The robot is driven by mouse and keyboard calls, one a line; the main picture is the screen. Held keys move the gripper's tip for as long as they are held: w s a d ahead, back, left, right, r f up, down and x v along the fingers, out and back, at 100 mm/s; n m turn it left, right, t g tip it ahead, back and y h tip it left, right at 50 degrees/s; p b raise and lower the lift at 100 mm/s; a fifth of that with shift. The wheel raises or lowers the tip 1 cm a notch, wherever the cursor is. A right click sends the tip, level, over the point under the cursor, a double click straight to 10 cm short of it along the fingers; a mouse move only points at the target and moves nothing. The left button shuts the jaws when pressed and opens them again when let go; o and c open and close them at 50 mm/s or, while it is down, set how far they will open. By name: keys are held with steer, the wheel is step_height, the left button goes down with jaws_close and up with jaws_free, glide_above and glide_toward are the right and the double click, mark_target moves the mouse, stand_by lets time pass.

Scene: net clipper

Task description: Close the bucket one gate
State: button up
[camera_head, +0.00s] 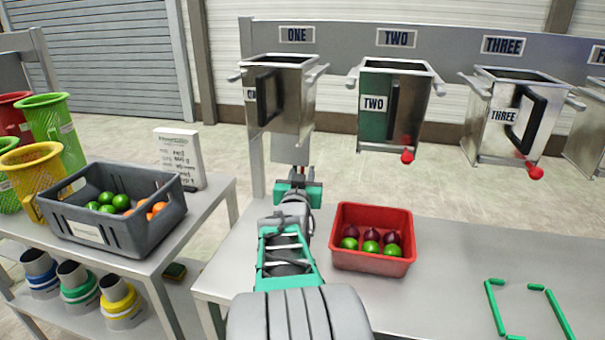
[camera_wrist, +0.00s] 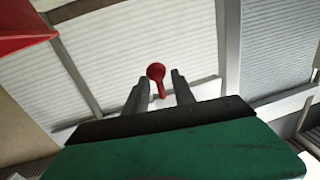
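Bucket one (camera_head: 283,95) is a metal hopper hanging under the ONE sign at the back rail. A metal plate (camera_head: 290,149) hangs below its body, lower than the bottoms of the other buckets. My gripper (camera_head: 299,178) is just under and in front of bucket one. In the wrist view a red-knobbed lever (camera_wrist: 156,73) shows between the two fingertips of my open gripper (camera_wrist: 160,88). The fingers are spread, with gaps beside the lever; I cannot tell whether they touch it. In the head view the lever is mostly hidden by my gripper.
Bucket two (camera_head: 398,105) and bucket three (camera_head: 516,115) hang to the right with red-knobbed levers. A red crate (camera_head: 372,262) of produce stands on the table (camera_head: 455,300) right of my arm. A grey crate (camera_head: 118,230) stands on the left shelf.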

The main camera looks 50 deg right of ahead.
jaws_close()
steer(key=shift+f, duration=0.25)
stand_by(1.1)
